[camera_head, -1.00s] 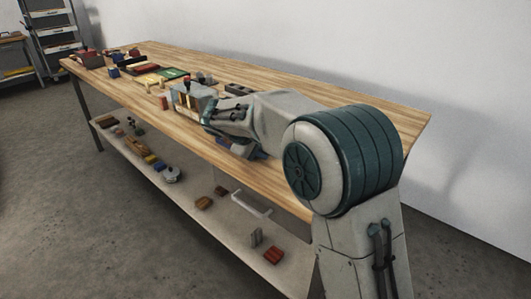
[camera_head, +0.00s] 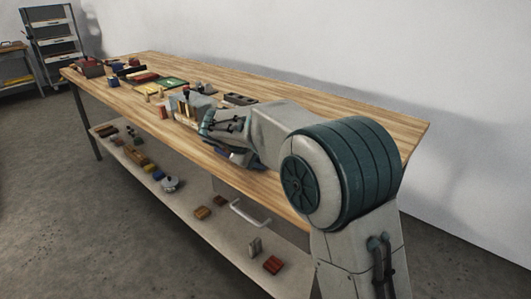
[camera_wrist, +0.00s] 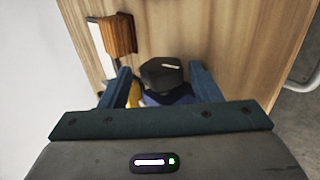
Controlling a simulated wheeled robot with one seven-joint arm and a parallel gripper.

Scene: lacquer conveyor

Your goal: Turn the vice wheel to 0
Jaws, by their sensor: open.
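A black knob with a white mark on top (camera_wrist: 162,74), which may be the vice wheel, shows in the wrist view above a dark blue body (camera_wrist: 168,98). My gripper (camera_wrist: 158,68) is open, with one blue finger to the left of the knob and one to the right. Gaps show between the fingers and the knob at this angle. I cannot read any number or scale. In the head view my arm hides most of this spot; a bit of blue (camera_head: 236,157) shows below my wrist, and I cannot tell what it is.
A brown wooden block with a white part (camera_wrist: 118,35) stands just beyond the left finger. Something yellow (camera_wrist: 134,95) lies beside that finger. The workbench (camera_head: 330,122) is clear toward its right end. Several small items, a red block (camera_head: 163,112) among them, crowd its left half.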

